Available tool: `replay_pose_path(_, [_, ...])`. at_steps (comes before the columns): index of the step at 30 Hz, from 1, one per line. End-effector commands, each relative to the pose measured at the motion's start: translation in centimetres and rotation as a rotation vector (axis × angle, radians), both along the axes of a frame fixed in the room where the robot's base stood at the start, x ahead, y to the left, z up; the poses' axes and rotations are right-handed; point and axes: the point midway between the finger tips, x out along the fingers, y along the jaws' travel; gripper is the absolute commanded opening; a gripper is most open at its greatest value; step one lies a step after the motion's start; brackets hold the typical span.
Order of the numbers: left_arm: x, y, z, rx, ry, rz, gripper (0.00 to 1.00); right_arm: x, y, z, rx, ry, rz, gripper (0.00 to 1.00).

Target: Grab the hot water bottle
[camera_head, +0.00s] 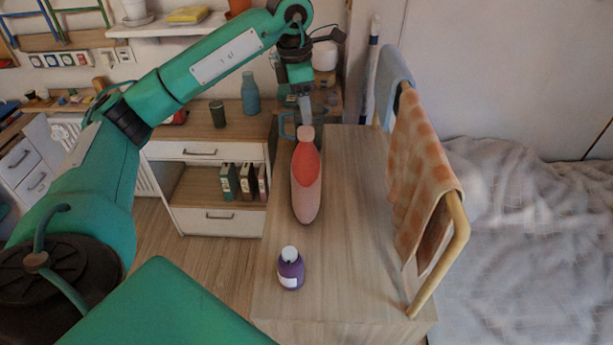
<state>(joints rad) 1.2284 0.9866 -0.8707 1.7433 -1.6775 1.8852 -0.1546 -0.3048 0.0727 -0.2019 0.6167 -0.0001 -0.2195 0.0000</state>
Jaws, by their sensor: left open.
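The hot water bottle (306,180), red and pink with a narrow pale neck, is on the wooden top of a cabinet (355,210), its neck toward the far end. My left gripper (304,112) points down at the neck from above and is open. Its fingertips appear very close to the neck; I cannot tell whether they touch it. The gripper and wrist hide part of what lies behind the neck. My right gripper is not in view.
A small purple bottle (290,269) with a white cap stands nearer on the same top. A wooden rail with an orange checked cloth (420,165) borders the right side, beside a grey bed (530,230). A blue bottle (250,93) and dark cup (217,113) stand on the left cabinet.

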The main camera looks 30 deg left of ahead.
Motion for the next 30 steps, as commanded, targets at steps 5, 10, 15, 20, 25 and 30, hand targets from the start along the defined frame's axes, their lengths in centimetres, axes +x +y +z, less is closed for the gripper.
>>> replay_pose_path(5, [0.2,-0.2,-2.4,0.000,0.001,-0.001,0.62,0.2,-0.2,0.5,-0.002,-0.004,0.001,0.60])
replay_pose_path(10, [0.2,-0.3,-3.3,-0.001,0.001,0.000,0.62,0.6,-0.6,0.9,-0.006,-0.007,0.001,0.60])
replay_pose_path(15, [0.0,-0.3,-5.2,-0.001,0.004,0.001,0.62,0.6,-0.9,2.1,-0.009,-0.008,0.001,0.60])
replay_pose_path(20, [0.2,-0.5,-7.4,-0.001,0.002,0.001,0.62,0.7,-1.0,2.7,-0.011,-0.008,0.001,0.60])
replay_pose_path(25, [0.2,-0.5,-8.2,-0.001,-0.001,0.001,0.62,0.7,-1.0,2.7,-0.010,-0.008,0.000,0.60])
replay_pose_path(30, [0.3,-0.5,-8.2,-0.001,-0.001,0.000,0.58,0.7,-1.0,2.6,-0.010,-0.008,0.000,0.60])
